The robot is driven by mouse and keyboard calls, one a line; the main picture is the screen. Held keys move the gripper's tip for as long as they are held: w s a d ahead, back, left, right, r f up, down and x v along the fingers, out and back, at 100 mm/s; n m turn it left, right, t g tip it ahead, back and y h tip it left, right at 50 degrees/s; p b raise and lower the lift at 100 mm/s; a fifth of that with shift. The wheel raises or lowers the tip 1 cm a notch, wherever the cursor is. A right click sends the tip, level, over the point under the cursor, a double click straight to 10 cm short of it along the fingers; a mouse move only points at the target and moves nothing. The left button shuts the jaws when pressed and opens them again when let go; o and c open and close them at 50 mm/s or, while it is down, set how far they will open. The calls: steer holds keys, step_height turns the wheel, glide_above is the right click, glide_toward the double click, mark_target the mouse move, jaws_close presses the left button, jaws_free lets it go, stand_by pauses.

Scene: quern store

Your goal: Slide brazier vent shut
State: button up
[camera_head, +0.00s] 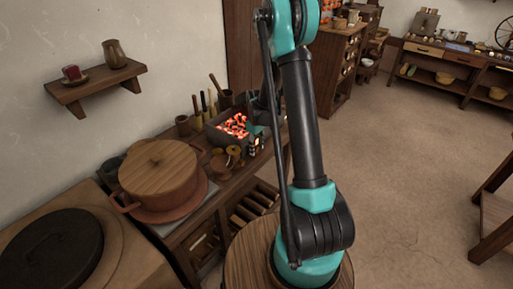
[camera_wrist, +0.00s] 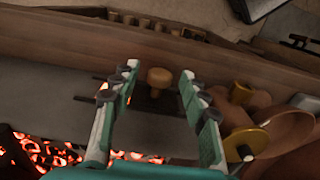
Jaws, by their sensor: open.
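The brazier (camera_head: 213,137) is a grey box of glowing orange coals on the wooden bench, partly hidden behind my arm in the head view. Small lit openings show on its front, by my gripper (camera_head: 258,132). In the wrist view, my gripper (camera_wrist: 159,70) is open, with its two teal and grey fingers spread apart. A round wooden knob (camera_wrist: 158,78) shows between the fingertips, with gaps on both sides. Dark rails run left and right by the knob along the grey brazier wall (camera_wrist: 45,85). An orange glow shows beside the left finger. The vent plate is mostly hidden.
A lidded clay pot (camera_head: 158,180) stands left of the brazier. Small wooden and brass items (camera_wrist: 243,140) sit close to the right finger. Pestles and a mortar (camera_head: 183,125) stand behind. A wall shelf (camera_head: 97,84) hangs at left. The floor (camera_head: 405,160) at right is open.

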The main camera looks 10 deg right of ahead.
steer(key=shift+c, duration=0.4)
jaws_close()
steer(key=shift+w+d, duration=1.85)
steer(key=shift+d, duration=0.15)
steer(key=shift+o, duration=0.4)
jaws_free()
steer(key=shift+d, duration=0.1)
step_height(320, 180, up, 12)
